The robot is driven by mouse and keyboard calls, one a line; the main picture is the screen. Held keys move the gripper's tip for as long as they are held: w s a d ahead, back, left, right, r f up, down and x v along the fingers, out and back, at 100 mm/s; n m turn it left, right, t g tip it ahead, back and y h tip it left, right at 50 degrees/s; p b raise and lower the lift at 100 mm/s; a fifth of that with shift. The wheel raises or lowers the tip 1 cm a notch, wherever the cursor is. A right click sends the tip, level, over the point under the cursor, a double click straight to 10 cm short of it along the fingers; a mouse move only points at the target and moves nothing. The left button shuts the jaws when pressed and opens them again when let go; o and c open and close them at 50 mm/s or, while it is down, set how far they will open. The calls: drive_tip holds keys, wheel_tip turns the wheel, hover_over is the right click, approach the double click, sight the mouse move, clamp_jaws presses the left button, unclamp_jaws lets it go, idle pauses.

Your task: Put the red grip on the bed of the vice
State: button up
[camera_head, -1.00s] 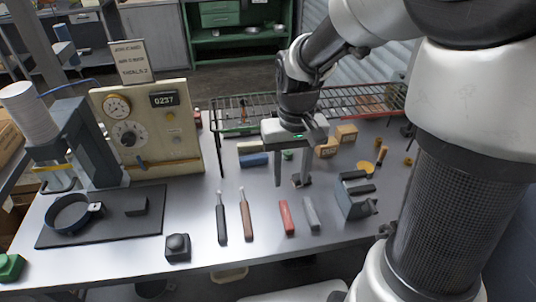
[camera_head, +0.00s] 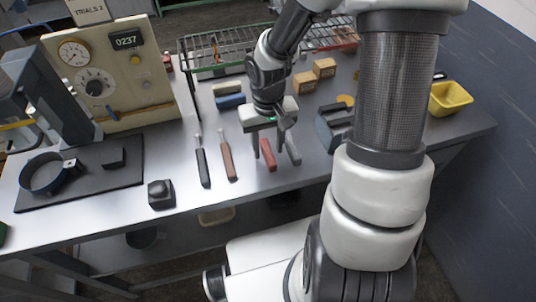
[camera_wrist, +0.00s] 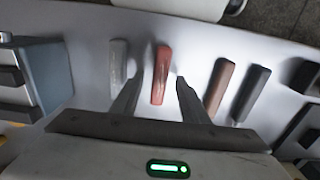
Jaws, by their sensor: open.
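The red grip (camera_head: 269,159) lies on the grey bench top, between a grey grip (camera_head: 292,150) and a brown-handled tool (camera_head: 227,161). My gripper (camera_head: 268,152) points down over the red grip, open, its fingers on either side of it. In the wrist view the red grip (camera_wrist: 161,75) shows between the two separate fingertips (camera_wrist: 158,78), with a gap on each side. The blue-grey vice (camera_head: 328,135) stands to the right, partly hidden by my arm; its side also shows at the left of the wrist view (camera_wrist: 45,80).
A black-handled tool (camera_head: 203,166) lies left of the brown one. A black block (camera_head: 160,194) stands near the front edge. A wire rack (camera_head: 215,48), blue block (camera_head: 230,101) and cardboard boxes (camera_head: 324,68) are behind. A yellow bin (camera_head: 450,98) is at right.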

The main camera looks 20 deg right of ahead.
sight(269, 150)
drive_tip(key=shift+f, duration=0.1)
drive_tip(key=shift+c, duration=0.5)
clamp_jaws()
wheel_tip(269, 150, up, 10)
drive_tip(key=p, duration=0.2)
drive_tip(key=w+d+r+m+b, duration=0.1)
drive_tip(key=d+r+m+b, duration=0.25)
drive_tip(key=d+m, duration=0.6)
drive_tip(key=w+d+r+m+b, duration=0.2)
drive_tip(key=d+r+m, duration=0.3)
drive_tip(key=d+m, duration=0.45)
drive_tip(key=shift+n, duration=0.5)
drive_tip(key=shift+s+d+f+b, duration=0.1)
drive_tip(key=shift+d+f+b, duration=0.15)
drive_tip(key=shift+f, duration=1.35)
drive_tip(key=shift+s+d+f+b, duration=0.1)
drive_tip(key=shift+d+f+b, duration=0.15)
drive_tip(key=shift+f, duration=1.4)
drive_tip(key=shift+s+d+f+b, duration=0.1)
drive_tip(key=shift+d+f+b, duration=0.15)
drive_tip(key=shift+f, duration=1.35)
